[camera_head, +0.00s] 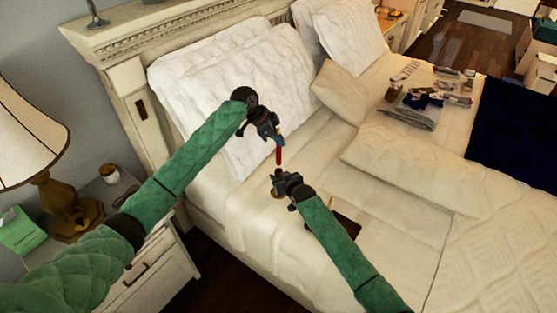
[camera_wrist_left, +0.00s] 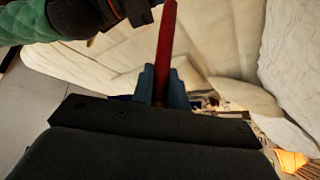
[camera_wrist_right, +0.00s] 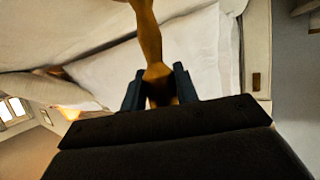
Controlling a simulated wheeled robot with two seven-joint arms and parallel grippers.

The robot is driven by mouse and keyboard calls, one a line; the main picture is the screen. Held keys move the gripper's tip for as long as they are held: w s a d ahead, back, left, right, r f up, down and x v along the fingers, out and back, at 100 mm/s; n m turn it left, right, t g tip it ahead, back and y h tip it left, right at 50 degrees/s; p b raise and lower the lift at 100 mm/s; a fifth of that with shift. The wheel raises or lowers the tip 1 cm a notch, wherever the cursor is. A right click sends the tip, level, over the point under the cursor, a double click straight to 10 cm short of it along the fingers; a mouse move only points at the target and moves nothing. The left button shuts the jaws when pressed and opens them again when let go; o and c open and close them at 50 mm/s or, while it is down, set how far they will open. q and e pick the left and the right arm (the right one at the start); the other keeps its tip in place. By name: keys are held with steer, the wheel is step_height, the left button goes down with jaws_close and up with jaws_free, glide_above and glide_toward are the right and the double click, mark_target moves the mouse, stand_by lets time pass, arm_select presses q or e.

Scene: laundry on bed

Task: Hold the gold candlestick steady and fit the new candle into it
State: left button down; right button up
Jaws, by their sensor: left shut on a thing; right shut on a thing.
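My left gripper (camera_head: 275,137) is shut on a red candle (camera_head: 279,155), which points down below the fingers. The candle also shows in the left wrist view (camera_wrist_left: 166,42), between the blue-grey fingers. My right gripper (camera_head: 276,184) is lower and shut on the gold candlestick (camera_head: 278,195). In the right wrist view the candlestick (camera_wrist_right: 150,42) runs up from between the fingers; its far end is cut off. In the head view the candle's lower end is just above the candlestick; whether they touch I cannot tell.
A brown flat item (camera_head: 346,233) lies on the bed (camera_head: 290,255) beside my right forearm. Pillows (camera_head: 215,75) line the headboard. Folded cloth with several small things (camera_head: 425,108) lies farther back. A nightstand (camera_head: 165,270) with a lamp (camera_head: 70,205) stands at left.

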mark_target(278, 164)
arm_select(q)
step_height(278, 164, down, 7)
steer(key=shift+f, duration=0.2)
stand_by(0.4)
steer(key=c, duration=1.4)
jaws_free()
steer(key=shift+f, duration=0.1)
steer(key=v, duration=1.2)
